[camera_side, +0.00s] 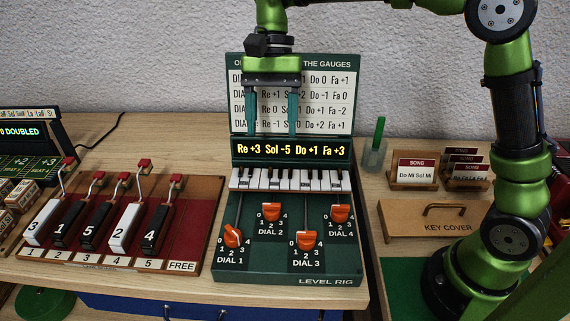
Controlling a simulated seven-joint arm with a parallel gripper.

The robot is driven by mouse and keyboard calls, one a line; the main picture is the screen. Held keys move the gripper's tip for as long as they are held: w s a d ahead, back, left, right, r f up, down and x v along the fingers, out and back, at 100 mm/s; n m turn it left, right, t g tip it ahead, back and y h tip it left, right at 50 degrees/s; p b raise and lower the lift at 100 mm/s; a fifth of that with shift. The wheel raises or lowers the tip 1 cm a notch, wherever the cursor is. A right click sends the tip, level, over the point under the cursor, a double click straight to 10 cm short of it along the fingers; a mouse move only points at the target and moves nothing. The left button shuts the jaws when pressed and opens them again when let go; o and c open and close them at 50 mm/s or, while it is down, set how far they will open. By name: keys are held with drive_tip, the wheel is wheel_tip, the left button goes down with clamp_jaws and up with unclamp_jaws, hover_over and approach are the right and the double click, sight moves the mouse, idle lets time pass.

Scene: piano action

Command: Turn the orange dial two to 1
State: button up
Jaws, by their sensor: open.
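The orange dial two (271,212), labelled DIAL 2, sits at the upper left of the dark green level rig panel (262,260). A scale of small numbers surrounds it; which number it points to is too small to tell. My gripper (272,134) is open and empty, with its two teal fingers pointing down. It hangs above the dial in the picture, in front of the gauge board (342,95), and touches no dial. It covers part of the board's text. A display (292,150) reads "Re +3 Sol -5 Do +1 Fa +3".
Orange dials one (233,237), three (306,240) and four (340,213) sit close around dial two. A small keyboard (290,180) lies behind them. Numbered levers on a red tray (190,228) stand left. A key cover (432,218) and song cards (415,172) are right.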

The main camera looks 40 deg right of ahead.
sight(271, 203)
drive_tip(key=x, duration=1.4)
drive_tip(key=shift+s+f, duration=0.1)
drive_tip(key=shift+f, duration=0.15)
drive_tip(key=c, duration=1)
drive_tip(key=shift+c, duration=0.2)
drive_tip(key=shift+n, duration=0.3)
drive_tip(key=n, duration=0.1)
drive_tip(key=n+g+h, duration=0.1)
drive_tip(key=n, duration=0.1)
drive_tip(key=shift+a+n, duration=0.2)
drive_tip(key=shift+n, duration=0.1)
drive_tip(key=shift+n+h, duration=1.1)
drive_tip(key=shift+n, duration=1.1)
